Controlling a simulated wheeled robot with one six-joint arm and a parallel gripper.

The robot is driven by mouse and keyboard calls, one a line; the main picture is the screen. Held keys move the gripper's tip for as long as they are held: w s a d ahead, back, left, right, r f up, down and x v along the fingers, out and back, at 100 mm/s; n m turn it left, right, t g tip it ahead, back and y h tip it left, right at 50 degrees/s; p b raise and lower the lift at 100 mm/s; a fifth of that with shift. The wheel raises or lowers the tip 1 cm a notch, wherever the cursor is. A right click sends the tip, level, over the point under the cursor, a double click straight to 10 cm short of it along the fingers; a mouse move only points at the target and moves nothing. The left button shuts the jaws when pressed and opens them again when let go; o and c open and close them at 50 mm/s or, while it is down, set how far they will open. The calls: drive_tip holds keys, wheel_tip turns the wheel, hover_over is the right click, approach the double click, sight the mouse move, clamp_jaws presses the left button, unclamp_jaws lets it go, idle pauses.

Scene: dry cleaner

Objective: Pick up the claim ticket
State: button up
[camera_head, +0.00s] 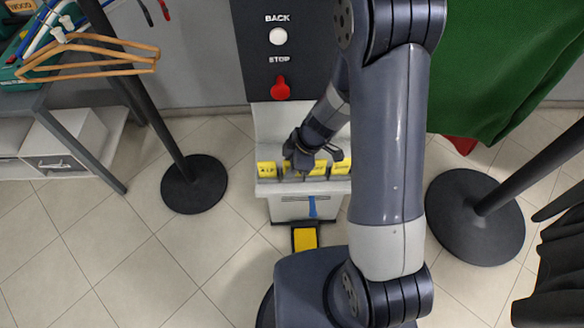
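Several small yellow cards with dark print stand in a row on a pale ledge (262,189) below a dark control panel. The leftmost card (267,169) and the rightmost card (341,167) show clearly; the middle ones are partly covered by my gripper. Which of them is the claim ticket I cannot tell, as the print is too small. My gripper (316,164) is over the middle of the row, pointing down, with its dark fingers spread apart. I see nothing held in it, but the space between the fingertips is partly hidden.
The panel (258,60) has a white button (278,36) and a red one (281,88). Black posts on round bases stand left (194,184) and right (475,217). A grey table with wooden hangers (95,67) is at left. Green cloth (500,60) hangs at right. Floor is clear at lower left.

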drive_tip(key=shift+c, duration=0.2)
clamp_jaws()
drive_tip(key=shift+r, duration=0.1)
idle(0.5)
drive_tip(key=shift+w+r+b, duration=0.1)
drive_tip(key=shift+r+b, duration=0.2)
drive_tip(key=shift+r, duration=1.05)
drive_tip(key=s+b, duration=0.5)
drive_tip(key=s, duration=1.3)
drive_tip(key=shift+a+r, duration=0.25)
drive_tip(key=shift+a, duration=0.05)
drive_tip(key=shift+r, duration=0.1)
